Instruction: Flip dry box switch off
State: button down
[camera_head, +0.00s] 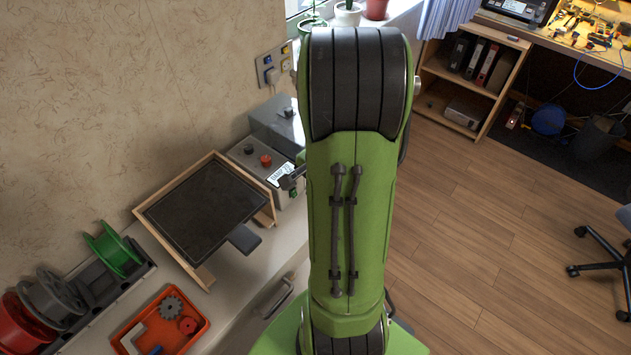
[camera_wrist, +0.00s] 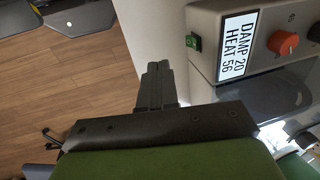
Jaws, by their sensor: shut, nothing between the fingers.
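The dry box is a grey box (camera_head: 242,151) on the counter against the wall, with an orange-red knob, a black knob and a white label. In the wrist view its front (camera_wrist: 232,22) shows the label (camera_wrist: 237,42) reading DAMP 20 HEAT 56 and an orange knob (camera_wrist: 283,42). A small green switch (camera_wrist: 194,42) sits beside the label; I cannot tell its position. My gripper (camera_wrist: 158,66) is shut and empty, left of and below the switch in the wrist view, apparently apart from it.
A wooden-framed dark tray (camera_head: 205,276) stands left of the box. An orange bin (camera_head: 190,336) with small parts and several spools (camera_head: 113,249) lie farther left. A wall outlet (camera_head: 273,66) is above. Open wooden floor (camera_head: 470,230) lies to the right.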

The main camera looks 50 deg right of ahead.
aim_at(294, 193)
jog(key=f, duration=0.2)
jog(key=shift+w+f+b, duration=0.2)
jog(key=shift+f+b, duration=0.1)
jog(key=shift+f, duration=0.05)
jog(key=shift+w+f, duration=0.25)
jog(key=shift+w, duration=0.4)
jog(key=shift+w+f, duration=0.3)
jog(key=shift+w, duration=0.35)
jog(key=shift+w+f, duration=0.25)
jog(key=shift+w, duration=0.4)
jog(key=shift+b, duration=0.35)
